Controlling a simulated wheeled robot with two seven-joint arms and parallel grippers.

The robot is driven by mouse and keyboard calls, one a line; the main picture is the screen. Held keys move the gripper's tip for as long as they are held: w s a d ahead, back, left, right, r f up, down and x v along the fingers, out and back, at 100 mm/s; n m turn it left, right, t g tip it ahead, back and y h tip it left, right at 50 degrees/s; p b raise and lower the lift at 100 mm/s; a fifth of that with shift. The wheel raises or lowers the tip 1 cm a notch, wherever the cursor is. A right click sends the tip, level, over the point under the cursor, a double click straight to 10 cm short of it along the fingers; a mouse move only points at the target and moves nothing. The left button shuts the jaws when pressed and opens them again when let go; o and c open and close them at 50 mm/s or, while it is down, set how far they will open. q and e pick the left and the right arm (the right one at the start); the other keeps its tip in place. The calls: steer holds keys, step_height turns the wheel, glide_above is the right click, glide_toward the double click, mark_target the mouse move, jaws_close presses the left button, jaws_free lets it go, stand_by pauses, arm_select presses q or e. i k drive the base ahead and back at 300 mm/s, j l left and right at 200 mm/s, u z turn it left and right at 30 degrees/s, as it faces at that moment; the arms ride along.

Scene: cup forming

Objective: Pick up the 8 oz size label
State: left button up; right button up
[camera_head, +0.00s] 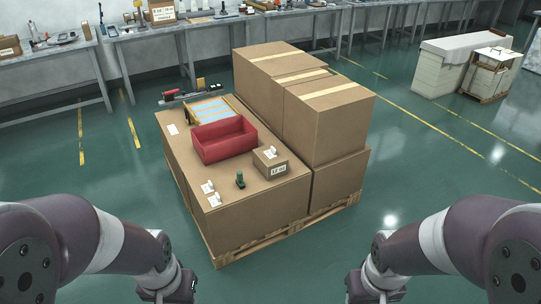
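Small white labels or cards lie on the brown cardboard work surface: one (207,187) and another (215,200) near its front left corner, and one (172,129) near its back left. Their print is too small to read, so I cannot tell which is the 8 oz size label. A small carton (270,161) on the same surface has a printed label (278,170) on its front, also not clearly legible. My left gripper (168,291) and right gripper (377,291) are low at the bottom edge, well apart from the surface. Their fingers are not clear.
A red open bin (223,139), a blue-and-wood tray (211,109) and a small dark green object (240,180) share the surface. Tall cartons (328,118) stand to its right, over a wooden pallet (283,232). Workbenches line the back. Green floor is open in front.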

mark_target(272, 153)
steer(key=i+l+u, duration=0.15)
steer(key=i+l, duration=0.15)
steer(key=i, duration=0.15)
steer(key=i+l+u, duration=0.1)
steer(key=i+l, duration=0.3)
steer(key=i+l+u, duration=0.15)
steer(key=i+l, duration=0.25)
steer(key=i+l+u, duration=0.1)
steer(key=i+l, duration=0.4)
steer(key=i+l+u, duration=0.15)
steer(key=i+l, duration=0.3)
steer(key=i+l+u, duration=0.1)
steer(key=i+l, duration=0.25)
steer(key=l, duration=0.2)
steer(key=i+l+u, duration=0.15)
steer(key=i+l, duration=0.2)
steer(key=l, duration=0.25)
